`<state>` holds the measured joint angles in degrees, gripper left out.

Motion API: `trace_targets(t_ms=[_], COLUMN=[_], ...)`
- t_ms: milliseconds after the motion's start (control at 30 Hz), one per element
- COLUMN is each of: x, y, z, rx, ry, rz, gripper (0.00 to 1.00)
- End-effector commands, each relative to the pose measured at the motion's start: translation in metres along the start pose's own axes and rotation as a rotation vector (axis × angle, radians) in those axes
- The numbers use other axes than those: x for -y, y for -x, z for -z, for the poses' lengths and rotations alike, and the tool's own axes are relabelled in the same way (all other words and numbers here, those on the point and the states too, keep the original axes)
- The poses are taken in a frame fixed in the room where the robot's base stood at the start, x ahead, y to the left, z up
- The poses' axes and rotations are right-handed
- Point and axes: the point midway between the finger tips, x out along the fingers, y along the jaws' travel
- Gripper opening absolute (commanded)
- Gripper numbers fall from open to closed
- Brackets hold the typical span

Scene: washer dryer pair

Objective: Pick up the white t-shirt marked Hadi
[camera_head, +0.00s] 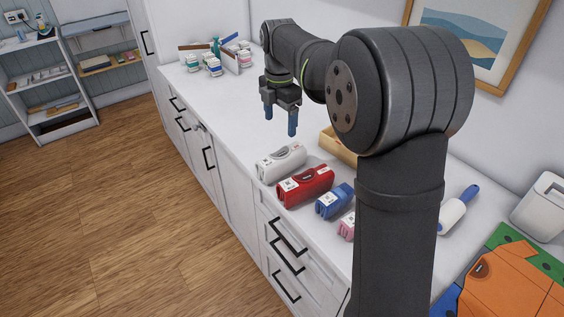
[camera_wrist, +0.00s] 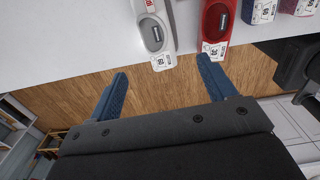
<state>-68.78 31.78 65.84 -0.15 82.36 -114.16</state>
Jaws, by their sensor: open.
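A white folded bundle (camera_head: 281,162) with a paper tag lies on the white counter, leftmost in a row. It may be the white t-shirt; I cannot read the name Hadi on it. In the wrist view the white bundle (camera_wrist: 153,30) shows a grey oval patch and a tag at its near end. My gripper (camera_head: 279,119) is open and empty, with two blue fingers pointing down, above the counter and apart from the bundle. In the wrist view my gripper (camera_wrist: 163,66) has its fingers spread, with the tag end between their tips in the picture.
Red (camera_head: 305,187), blue (camera_head: 334,202) and pink (camera_head: 346,227) tagged bundles lie beside it. A wooden box (camera_head: 338,147) stands behind, partly hidden by my arm. Small jars (camera_head: 213,67) stand at the far end. Orange and green folded cloth (camera_head: 510,280) lies front right. Counter left of the white bundle is clear.

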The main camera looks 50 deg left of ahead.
Motion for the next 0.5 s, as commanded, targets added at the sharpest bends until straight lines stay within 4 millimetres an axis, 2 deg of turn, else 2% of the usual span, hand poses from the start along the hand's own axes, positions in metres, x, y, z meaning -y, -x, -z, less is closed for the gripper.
trace_targets(t_ms=[100,300,500], x=[0.001,0.001,0.0], y=[-0.029,-0.072,-0.098], z=[0.0,0.0,0.0], rx=[-0.004,-0.004,-0.003], ry=[0.0,0.0,0.0], rz=[0.005,0.004,0.001], gripper=[0.76,0.76,0.76])
